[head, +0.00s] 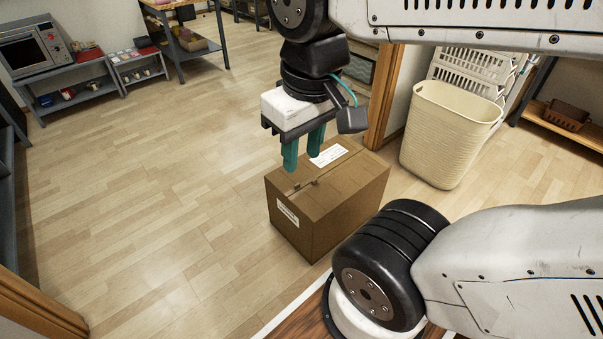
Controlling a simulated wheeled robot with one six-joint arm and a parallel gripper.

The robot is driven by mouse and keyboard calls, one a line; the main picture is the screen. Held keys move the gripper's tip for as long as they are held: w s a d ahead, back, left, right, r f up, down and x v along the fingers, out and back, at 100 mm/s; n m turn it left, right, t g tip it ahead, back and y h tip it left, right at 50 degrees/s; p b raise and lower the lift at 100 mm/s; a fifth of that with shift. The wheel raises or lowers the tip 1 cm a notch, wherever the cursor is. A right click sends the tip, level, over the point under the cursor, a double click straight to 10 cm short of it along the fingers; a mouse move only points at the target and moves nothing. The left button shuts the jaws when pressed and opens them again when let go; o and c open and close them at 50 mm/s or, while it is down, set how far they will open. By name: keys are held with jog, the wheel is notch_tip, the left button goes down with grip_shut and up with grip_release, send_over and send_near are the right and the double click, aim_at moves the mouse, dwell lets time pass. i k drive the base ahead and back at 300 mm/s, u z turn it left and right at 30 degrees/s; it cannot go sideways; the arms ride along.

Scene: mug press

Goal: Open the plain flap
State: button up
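A closed brown cardboard box (335,205) stands on the floor in the middle of the head view. Its top has a seam across it. The far part of the top carries a white label (328,156); the near part is the plain flap (345,182), bare brown and lying flat. My gripper (302,160) points down over the far left part of the box top. Its two teal fingers are a little apart with nothing visible between them. I cannot tell whether the fingertips touch the cardboard.
A tall cream basket (447,132) stands right of the box, beside a wooden post (385,95). White crates (470,70) are behind it. A low shelf (75,95) with small items is at the far left. The floor left of the box is clear.

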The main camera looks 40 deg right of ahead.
aim_at(325, 193)
jog(key=z, duration=0.3)
jog(key=i, duration=0.8)
jog(key=z, duration=0.75)
jog(key=i, duration=0.3)
jog(key=z, duration=0.2)
